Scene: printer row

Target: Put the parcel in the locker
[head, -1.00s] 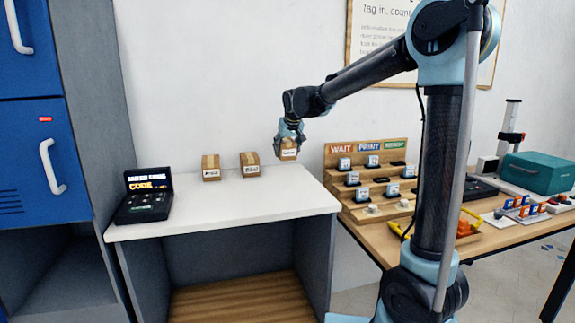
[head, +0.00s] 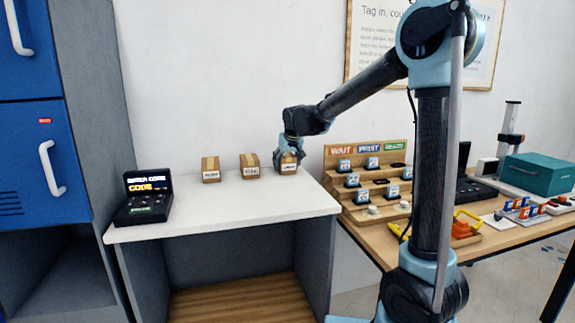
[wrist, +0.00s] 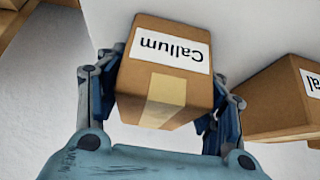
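Three brown cardboard parcels with white labels are in a row at the back of the white counter (head: 235,212). My gripper (head: 289,160) is over the rightmost one, the parcel labelled Callum (wrist: 160,75), fingers shut on its sides. In the head view this parcel (head: 288,168) is low, at or just above the counter; contact underneath is hidden. The middle parcel (head: 250,171) also shows in the wrist view (wrist: 282,100), partly cut off. The left parcel (head: 211,176) stands apart. The blue locker (head: 40,160) at left has shut doors with white handles and an open bay below.
A black keypad (head: 145,205) with a lit code display stands at the counter's left end. A tiered wooden rack (head: 345,190) and a teal box (head: 540,172) are on the table at right. The counter's front is clear.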

